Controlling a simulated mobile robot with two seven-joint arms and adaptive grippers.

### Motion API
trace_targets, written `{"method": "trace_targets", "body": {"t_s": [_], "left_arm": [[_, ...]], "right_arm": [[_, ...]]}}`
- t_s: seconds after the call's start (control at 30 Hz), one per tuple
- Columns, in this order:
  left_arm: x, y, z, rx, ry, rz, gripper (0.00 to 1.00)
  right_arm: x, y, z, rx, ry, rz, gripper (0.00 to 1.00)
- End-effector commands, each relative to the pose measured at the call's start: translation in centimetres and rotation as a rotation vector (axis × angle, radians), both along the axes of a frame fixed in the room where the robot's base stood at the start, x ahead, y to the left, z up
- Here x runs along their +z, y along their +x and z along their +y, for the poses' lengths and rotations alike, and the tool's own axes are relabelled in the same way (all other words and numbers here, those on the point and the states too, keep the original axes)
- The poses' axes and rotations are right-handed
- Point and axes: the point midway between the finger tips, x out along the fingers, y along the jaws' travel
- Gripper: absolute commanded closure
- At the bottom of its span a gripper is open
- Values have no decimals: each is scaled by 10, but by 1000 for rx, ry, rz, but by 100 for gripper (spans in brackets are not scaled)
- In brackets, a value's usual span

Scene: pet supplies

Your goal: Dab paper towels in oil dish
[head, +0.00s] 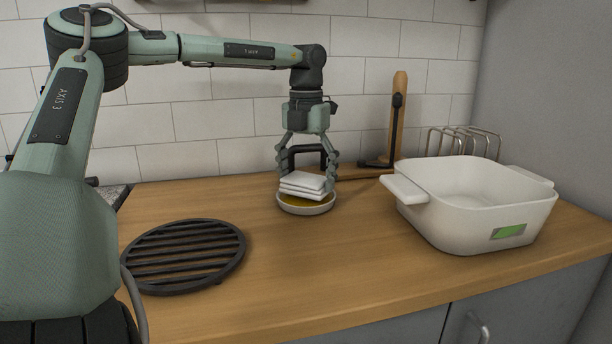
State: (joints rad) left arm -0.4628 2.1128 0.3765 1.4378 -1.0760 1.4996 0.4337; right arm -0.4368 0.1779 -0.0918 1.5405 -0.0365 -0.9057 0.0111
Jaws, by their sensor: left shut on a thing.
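The folded white paper towels (304,184) form a small stack in the middle of the head view. My left gripper (308,176) points down and is shut on the stack, with a finger on each side. The oil dish (306,209) is a small shallow pale bowl on the wooden counter, with yellow-brown oil (310,200) showing at its front. The stack is over the dish, and its lower edge appears at or just above the oil; I cannot tell whether it touches. My right gripper is not in view.
A round black grate (184,256) lies at the front left of the counter (330,265). A large white tub (470,205) with a green label stands on the right. Behind are a wooden post with a black stand (397,110) and a wire rack (465,142). The front middle is clear.

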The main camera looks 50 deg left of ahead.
Motion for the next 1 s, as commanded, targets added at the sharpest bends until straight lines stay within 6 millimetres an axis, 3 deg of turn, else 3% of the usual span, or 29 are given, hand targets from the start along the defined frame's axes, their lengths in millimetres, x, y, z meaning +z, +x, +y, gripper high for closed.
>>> {"method": "trace_targets", "body": {"t_s": [1.0], "left_arm": [[-8, 0, 0, 0, 1, 0, 41]], "right_arm": [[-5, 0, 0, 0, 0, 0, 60]]}}
